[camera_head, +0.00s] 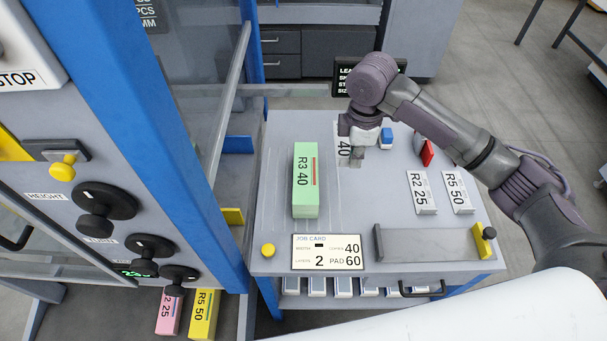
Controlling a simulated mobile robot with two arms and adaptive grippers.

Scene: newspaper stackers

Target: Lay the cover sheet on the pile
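A green pile (305,195) marked R3 40 stands on the grey table (375,215). A white piece (343,150) showing "40" is just right of it, partly covered by my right gripper (356,160). The gripper points down over this piece, near the middle of the table. I cannot tell whether the fingers touch or hold it, or whether they are open. Two white pieces marked R2 25 (421,193) and R5 50 (457,192) lie at the right. I cannot tell which thing is the cover sheet. My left gripper is not in view.
A job card (328,252) and a yellow button (268,250) are at the front edge. A grey bar (425,243) lies at front right. A blue item (387,137) and a red item (427,153) stand behind. The blue-framed machine (160,120) borders the left.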

